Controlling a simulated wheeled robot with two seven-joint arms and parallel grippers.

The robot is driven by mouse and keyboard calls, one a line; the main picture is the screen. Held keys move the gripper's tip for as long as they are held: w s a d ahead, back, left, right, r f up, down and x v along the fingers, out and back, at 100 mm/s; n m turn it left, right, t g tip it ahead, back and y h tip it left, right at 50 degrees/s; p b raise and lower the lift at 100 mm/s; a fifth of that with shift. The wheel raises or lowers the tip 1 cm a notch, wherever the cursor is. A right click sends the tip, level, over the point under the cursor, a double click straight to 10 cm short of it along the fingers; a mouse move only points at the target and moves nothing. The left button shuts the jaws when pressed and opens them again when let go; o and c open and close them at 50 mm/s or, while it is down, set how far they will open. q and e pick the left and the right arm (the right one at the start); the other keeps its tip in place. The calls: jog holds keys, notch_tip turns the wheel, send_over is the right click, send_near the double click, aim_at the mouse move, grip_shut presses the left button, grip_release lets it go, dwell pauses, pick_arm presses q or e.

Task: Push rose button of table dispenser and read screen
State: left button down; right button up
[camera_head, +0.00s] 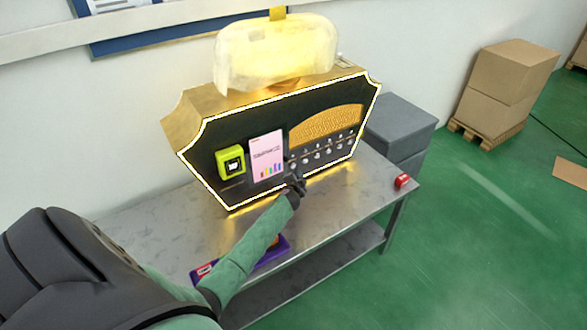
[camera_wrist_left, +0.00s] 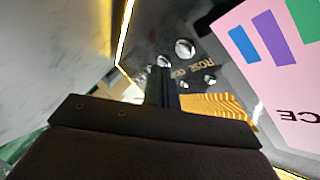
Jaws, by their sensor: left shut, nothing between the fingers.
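The table dispenser (camera_head: 235,150) stands on a metal table, with a black front, a lit gold edge and rows of small round silver buttons (camera_head: 318,152) at its right. In the left wrist view, a silver button (camera_wrist_left: 184,49) sits beside lettering that begins with "ROSE". A pink screen (camera_head: 267,157) with coloured bars is left of the buttons; part of it also shows in the left wrist view (camera_wrist_left: 282,75). My left gripper (camera_head: 297,184) is shut and empty, close to the front panel near the lower left buttons. Whether it touches a button cannot be told. My right gripper is not in view.
A yellow-green device (camera_head: 230,162) is on the panel's left. A purple item (camera_head: 270,250) lies under my left arm. Grey boxes (camera_head: 400,125) stand behind; cardboard boxes (camera_head: 508,75) are farther right.

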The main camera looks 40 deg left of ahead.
pick_arm(q)
jog(key=shift+w+a, duration=0.25)
jog(key=shift+a, duration=0.45)
jog(key=shift+a, duration=0.15)
dwell(1.6)
jog(key=shift+w+a, duration=0.2)
jog(key=shift+a, duration=0.05)
jog(key=shift+w+a+b, duration=0.15)
jog(key=shift+a+b, duration=0.2)
jog(key=shift+a, duration=0.05)
dwell(1.0)
jog(key=shift+d, duration=0.1)
jog(key=shift+s+d, duration=0.35)
jog(key=shift+d, duration=0.35)
jog(key=shift+s+d, duration=0.3)
jog(key=shift+d, duration=0.5)
jog(key=shift+s+d, duration=0.35)
jog(key=shift+d, duration=0.4)
jog(key=shift+s+d, duration=0.3)
jog(key=shift+d, duration=0.5)
